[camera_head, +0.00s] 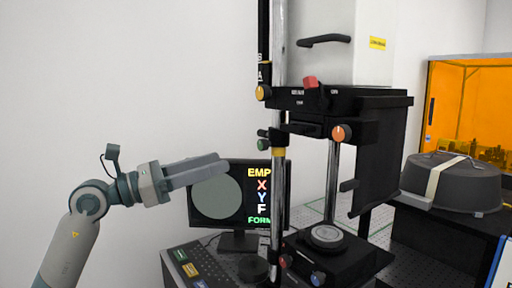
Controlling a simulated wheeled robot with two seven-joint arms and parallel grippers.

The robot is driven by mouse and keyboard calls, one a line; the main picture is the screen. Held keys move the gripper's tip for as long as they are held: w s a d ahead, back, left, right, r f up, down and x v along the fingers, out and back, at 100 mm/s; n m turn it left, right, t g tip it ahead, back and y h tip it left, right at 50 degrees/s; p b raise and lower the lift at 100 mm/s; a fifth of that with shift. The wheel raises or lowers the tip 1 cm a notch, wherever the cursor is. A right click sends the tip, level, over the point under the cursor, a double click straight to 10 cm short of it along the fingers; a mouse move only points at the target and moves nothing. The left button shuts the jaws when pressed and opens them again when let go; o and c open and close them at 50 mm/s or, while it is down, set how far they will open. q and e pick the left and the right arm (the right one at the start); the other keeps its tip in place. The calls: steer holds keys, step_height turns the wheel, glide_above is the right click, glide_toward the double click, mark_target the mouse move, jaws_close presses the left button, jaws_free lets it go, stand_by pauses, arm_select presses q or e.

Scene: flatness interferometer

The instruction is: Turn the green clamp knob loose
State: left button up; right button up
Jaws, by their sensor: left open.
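The green clamp knob (263,145) is small and dark green. It sits on the left side of the clamp around the chrome post, just above a yellow collar (278,152). My left gripper (222,165) comes in from the left with its fingers pointing right, in front of the monitor's upper left part. In the picture its fingertips are left of the knob and a little lower, with a gap between them. It is open, with nothing seen between its fingers. My right gripper is not in view.
The black interferometer head (375,100) carries an orange knob (341,133) and a red part (310,82). A monitor (240,220) with a grey disc and coloured letters stands behind the post. A dark strapped case (455,185) is at right. The wall at left is bare.

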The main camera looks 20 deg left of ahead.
arm_select(q)
steer(key=a+y, duration=0.1)
steer(key=w+a+r+y, duration=0.1)
steer(key=a, duration=0.1)
steer(key=a+y, duration=0.1)
steer(key=a, duration=0.1)
steer(key=shift+w+r+t+y, duration=0.15)
steer(key=shift+w+t+y, duration=0.15)
steer(key=p, duration=0.8)
glide_toward(260, 145)
steer(key=x, duration=0.7)
steer(key=shift+w+d+r, duration=0.1)
steer(key=shift+r, duration=0.05)
steer(key=shift+w+d, duration=0.4)
steer(key=shift+w, duration=0.2)
